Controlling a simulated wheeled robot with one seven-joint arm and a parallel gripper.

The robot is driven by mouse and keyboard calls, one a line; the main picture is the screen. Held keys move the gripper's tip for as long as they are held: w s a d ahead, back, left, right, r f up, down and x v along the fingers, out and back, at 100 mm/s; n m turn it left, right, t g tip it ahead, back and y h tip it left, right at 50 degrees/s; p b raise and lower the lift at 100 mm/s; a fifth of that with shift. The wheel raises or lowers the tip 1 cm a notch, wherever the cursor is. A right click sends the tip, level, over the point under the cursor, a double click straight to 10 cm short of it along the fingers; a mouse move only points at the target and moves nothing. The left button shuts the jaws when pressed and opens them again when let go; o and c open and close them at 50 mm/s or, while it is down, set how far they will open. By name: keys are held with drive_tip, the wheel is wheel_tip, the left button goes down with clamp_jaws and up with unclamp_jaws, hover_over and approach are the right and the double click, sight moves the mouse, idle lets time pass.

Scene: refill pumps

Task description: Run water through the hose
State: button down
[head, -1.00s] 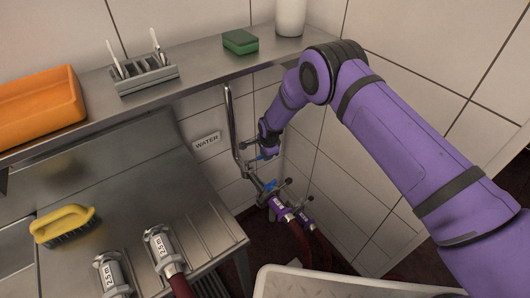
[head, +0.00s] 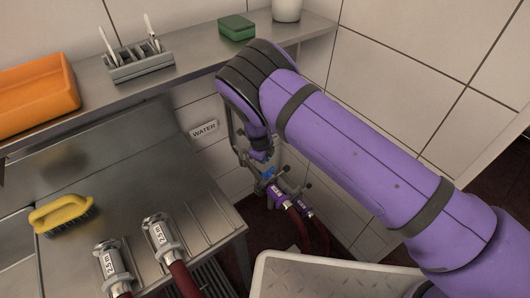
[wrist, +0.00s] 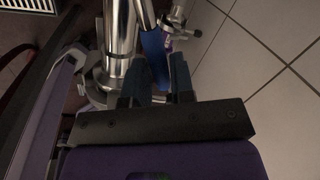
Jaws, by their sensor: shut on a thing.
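In the wrist view my gripper (wrist: 155,88) is shut on a blue valve lever (wrist: 154,52). The lever runs up from between the fingers, beside a chrome pipe (wrist: 119,30). In the head view my gripper (head: 262,156) is low by the wall, below the WATER sign (head: 204,130), and my arm hides part of the pipe. Blue shows on the valve (head: 268,173) just below the gripper. A purple hose coupling (head: 278,194) sits under the valve, with a dark red hose (head: 298,228) running down from it. I see no water flowing.
A second purple coupling (head: 304,207) is close on the right. Two fittings marked 2.5 m, one at left (head: 110,262) and one at right (head: 160,236), lie on the steel drainboard (head: 150,190) by a yellow brush (head: 62,214). A pale textured surface (head: 330,275) fills the front.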

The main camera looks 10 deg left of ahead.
drive_tip(key=shift+s+a+m+h, duration=0.1)
drive_tip(key=shift+s+a+m, duration=0.3)
drive_tip(key=shift+m, duration=0.35)
drive_tip(key=shift+s+a+m+h, duration=0.1)
drive_tip(key=shift+s+a+m, duration=0.1)
drive_tip(key=shift+s+m, duration=0.45)
drive_tip(key=shift+s+a+m+h, duration=0.1)
drive_tip(key=shift+s+a+m, duration=0.25)
drive_tip(key=shift+m, duration=0.45)
drive_tip(key=c, duration=1)
unclamp_jaws()
drive_tip(key=v, duration=1)
drive_tip(key=shift+a+r, duration=0.1)
drive_tip(key=shift+r, duration=0.3)
